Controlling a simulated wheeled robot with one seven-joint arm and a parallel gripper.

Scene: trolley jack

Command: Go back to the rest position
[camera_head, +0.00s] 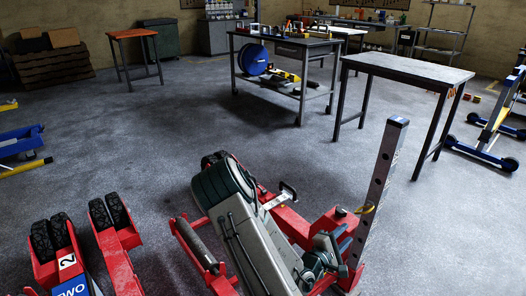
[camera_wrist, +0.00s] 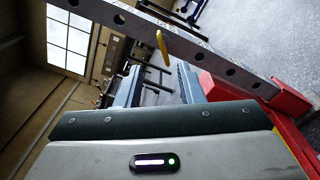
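A grey upright post (camera_head: 385,185) with a row of holes rises from a red wheeled jack frame (camera_head: 295,226). A yellow lever (camera_head: 365,209) sticks out from the post near its foot. In the wrist view the post (camera_wrist: 215,58) runs slantwise across the top, with the yellow lever (camera_wrist: 162,48) in front of it. My gripper (camera_wrist: 160,84) has its two fingers apart, with nothing seen between them. The lever lies beyond the fingertips, apart from them. In the head view my gripper (camera_head: 338,240) is beside the post's lower part, left of the lever, partly hidden by my arm.
Red wheeled legs (camera_head: 118,250) stand at the lower left. A bare-topped table (camera_head: 408,68) stands behind the post, and a workbench (camera_head: 285,40) with tools farther back. A blue wheeled stand (camera_head: 485,150) is at the right edge. The floor in the middle is clear.

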